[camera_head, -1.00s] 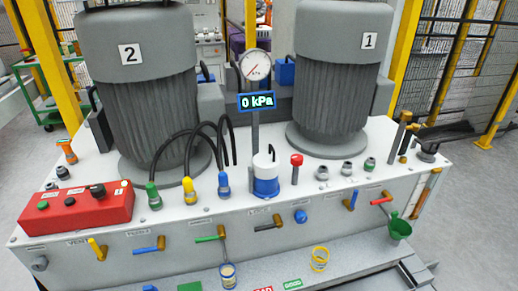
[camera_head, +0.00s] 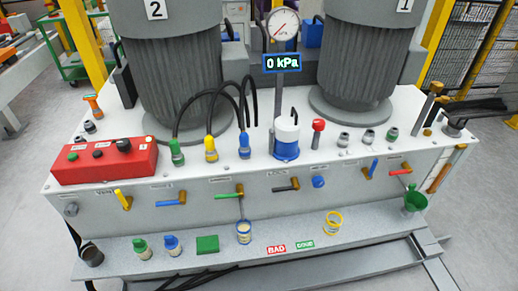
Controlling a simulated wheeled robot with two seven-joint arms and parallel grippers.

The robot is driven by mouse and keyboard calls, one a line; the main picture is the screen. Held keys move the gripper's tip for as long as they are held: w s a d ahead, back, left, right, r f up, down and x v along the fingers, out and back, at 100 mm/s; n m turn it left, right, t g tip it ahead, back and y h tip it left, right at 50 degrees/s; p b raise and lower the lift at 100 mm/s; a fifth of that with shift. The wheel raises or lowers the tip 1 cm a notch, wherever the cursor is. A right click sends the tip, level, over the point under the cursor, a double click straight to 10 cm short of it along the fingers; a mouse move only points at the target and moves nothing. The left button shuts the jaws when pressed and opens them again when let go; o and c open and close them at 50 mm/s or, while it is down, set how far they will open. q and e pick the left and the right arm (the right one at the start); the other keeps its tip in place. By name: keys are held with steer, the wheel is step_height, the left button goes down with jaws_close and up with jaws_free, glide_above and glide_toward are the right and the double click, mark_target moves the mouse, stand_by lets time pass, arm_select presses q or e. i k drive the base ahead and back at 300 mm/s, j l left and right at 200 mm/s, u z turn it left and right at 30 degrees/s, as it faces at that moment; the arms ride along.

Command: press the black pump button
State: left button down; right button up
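A red control box (camera_head: 88,170) sits at the left end of the white machine top. A gauge display (camera_head: 282,63) reads 0 kPa. Neither of my grippers is in view, and nothing covers the box.
Two grey motors, 2 (camera_head: 178,75) and 1 (camera_head: 360,60), stand behind. Black hoses rise from green, yellow and blue connectors (camera_head: 211,150) right of the box. Coloured valve levers stick out of the front panel (camera_head: 150,208). A lower shelf (camera_head: 340,250) holds small containers.

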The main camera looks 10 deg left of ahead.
mark_target(98, 154)
steer(key=u, duration=1.35)
